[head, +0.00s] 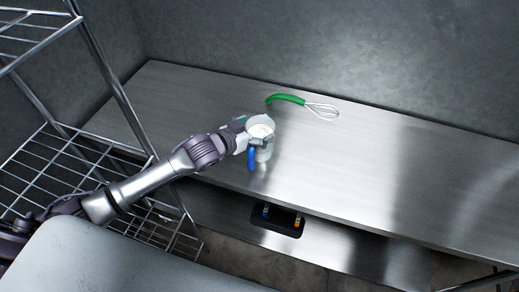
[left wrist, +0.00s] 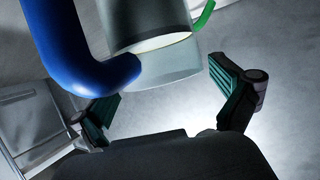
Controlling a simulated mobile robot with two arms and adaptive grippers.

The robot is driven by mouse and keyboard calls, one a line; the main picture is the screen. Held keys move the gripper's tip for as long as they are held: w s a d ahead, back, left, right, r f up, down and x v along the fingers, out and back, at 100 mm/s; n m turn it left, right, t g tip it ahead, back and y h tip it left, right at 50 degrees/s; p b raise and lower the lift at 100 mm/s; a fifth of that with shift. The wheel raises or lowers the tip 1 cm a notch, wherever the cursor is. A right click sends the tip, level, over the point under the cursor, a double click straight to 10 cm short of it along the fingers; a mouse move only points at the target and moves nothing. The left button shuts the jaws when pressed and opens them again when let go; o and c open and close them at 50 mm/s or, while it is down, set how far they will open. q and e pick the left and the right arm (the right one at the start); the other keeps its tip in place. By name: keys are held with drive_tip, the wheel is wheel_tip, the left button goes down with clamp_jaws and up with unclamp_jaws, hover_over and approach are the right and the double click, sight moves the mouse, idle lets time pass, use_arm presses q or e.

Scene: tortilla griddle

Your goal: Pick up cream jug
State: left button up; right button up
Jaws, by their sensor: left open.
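The cream jug (head: 261,127) is a pale, see-through cup with whitish contents and a blue handle. It stands near the front edge of the steel table, with its handle towards the front. My left gripper (head: 246,138) is at the jug, reaching in from the left. In the left wrist view the jug (left wrist: 165,68) and its large blue handle show close up. The fingers of my left gripper (left wrist: 166,97) are spread apart with the jug's near end between or just beyond them; contact cannot be told. My right gripper is not in view.
A whisk with a green handle (head: 287,98) lies behind the jug on the steel table (head: 370,165). The table's right side is clear. A wire rack (head: 50,165) stands at the left. A dark tray (head: 277,222) with small blue and orange items sits below the table.

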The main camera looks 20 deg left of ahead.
use_arm(q)
drive_tip(key=shift+x, duration=0.9)
drive_tip(key=shift+s+a, duration=0.1)
drive_tip(key=shift+s, duration=0.05)
drive_tip(key=shift+c, duration=0.8)
drive_tip(key=c, duration=1.3)
drive_tip(key=shift+r, duration=0.15)
drive_tip(key=shift+c, duration=0.5)
